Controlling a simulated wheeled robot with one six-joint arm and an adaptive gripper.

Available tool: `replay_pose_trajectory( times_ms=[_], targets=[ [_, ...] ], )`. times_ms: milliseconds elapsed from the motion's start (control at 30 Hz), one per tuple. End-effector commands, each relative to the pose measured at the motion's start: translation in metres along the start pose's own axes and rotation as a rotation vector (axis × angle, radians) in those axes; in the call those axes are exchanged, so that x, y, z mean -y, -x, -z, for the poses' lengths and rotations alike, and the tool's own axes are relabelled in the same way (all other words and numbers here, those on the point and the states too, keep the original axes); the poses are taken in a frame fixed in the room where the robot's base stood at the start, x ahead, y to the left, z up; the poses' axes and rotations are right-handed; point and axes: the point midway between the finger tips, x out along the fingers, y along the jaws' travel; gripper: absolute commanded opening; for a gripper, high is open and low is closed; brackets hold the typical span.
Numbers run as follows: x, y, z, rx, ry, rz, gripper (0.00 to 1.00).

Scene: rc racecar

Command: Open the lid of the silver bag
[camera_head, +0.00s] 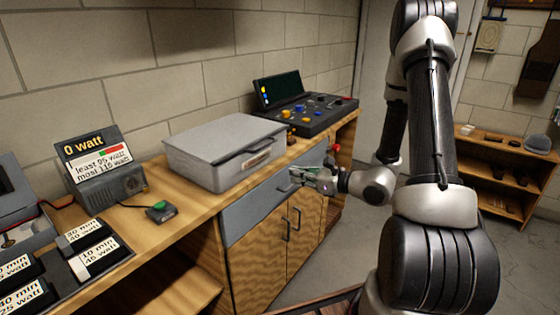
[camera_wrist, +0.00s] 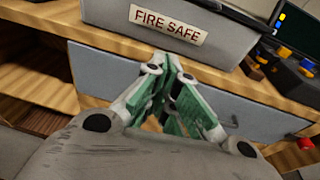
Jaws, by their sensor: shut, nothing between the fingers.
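The silver bag (camera_head: 222,148) is a grey hard case on the wooden workbench, with its lid down. A dark handle (camera_head: 262,146) and a label are on its front side. In the wrist view the front of the case (camera_wrist: 105,14) fills the top, and its label (camera_wrist: 168,24) reads "FIRE SAFE". My gripper (camera_head: 298,176) is in front of the bench, below and to the right of the case, apart from it. In the wrist view my gripper's green-padded fingers (camera_wrist: 172,62) meet at the tips, with nothing between them.
A grey drawer front (camera_head: 262,205) lies below the bench top (camera_head: 190,207). A control panel (camera_head: 318,112) with knobs and a screen stands right of the case. A watt meter (camera_head: 103,172) and a green button box (camera_head: 160,211) stand left. Floor shows to the right.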

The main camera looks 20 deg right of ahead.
Motion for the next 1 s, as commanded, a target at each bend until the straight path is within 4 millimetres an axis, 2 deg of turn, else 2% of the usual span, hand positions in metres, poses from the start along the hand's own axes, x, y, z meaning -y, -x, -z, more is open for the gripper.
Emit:
replay_pose_trajectory(
  times_ms=[100, 267, 700, 800, 1000],
  targets=[
    [0.016, -0.006, -0.008, 0.031, -0.018, 0.067, 0.0],
    [0.017, -0.021, -0.012, 0.043, -0.022, 0.067, 0.0],
    [0.022, -0.107, -0.018, 0.043, -0.02, 0.066, 0.0],
    [0.024, -0.097, -0.035, 0.043, -0.019, 0.069, 0.0],
    [0.023, -0.09, -0.05, 0.041, -0.022, 0.068, 0.0]
  ],
)
